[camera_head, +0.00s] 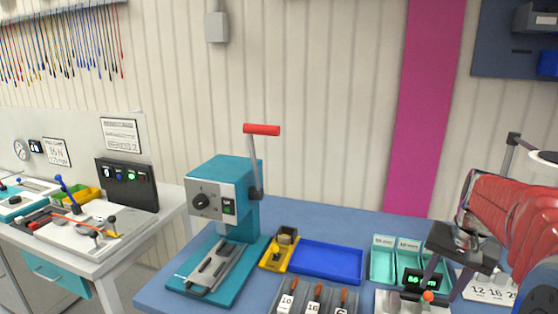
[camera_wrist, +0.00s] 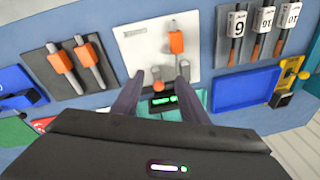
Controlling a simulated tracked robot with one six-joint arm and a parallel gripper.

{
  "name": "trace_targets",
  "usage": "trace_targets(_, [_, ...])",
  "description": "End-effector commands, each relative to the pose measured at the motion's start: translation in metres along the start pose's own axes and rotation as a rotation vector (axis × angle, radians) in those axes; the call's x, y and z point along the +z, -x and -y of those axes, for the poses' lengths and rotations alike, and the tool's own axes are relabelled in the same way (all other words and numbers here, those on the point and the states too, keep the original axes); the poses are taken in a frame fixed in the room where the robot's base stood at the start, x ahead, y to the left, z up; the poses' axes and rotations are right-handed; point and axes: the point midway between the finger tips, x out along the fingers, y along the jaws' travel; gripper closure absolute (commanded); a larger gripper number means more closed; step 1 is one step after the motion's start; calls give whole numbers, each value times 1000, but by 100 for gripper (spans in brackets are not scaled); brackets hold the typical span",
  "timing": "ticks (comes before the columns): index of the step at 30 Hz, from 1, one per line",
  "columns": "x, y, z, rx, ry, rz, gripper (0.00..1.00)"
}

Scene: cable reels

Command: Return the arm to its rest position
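My arm (camera_head: 500,205), with red segmented sleeves, reaches in from the right edge of the head view over the blue bench. My gripper (camera_head: 436,280) hangs at its end with its dark fingers pointing down. In the wrist view my gripper (camera_wrist: 162,72) shows two dark fingers spread apart, with nothing held between them. A small orange knob (camera_wrist: 156,84) on a fixture with a green display (camera_wrist: 163,100) shows below, between the fingers. I cannot tell the exact gap between fingers and fixture.
A teal press (camera_head: 222,190) with a red-handled lever stands left of a blue tray (camera_head: 330,262). Teal bins (camera_head: 383,260) sit close by my gripper. Numbered orange-handled tools (camera_head: 316,300) lie at the front. A white plate (camera_wrist: 135,48) lies beyond the fingers. Space above the bench's middle is clear.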

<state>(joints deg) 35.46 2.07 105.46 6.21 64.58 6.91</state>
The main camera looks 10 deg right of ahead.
Motion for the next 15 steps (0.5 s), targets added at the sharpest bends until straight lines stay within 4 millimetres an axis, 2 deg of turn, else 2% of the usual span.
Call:
trace_targets(1, [14,1,7,2,38,-11,60])
trace_targets(15, [128,1,51,3,350,-114,60])
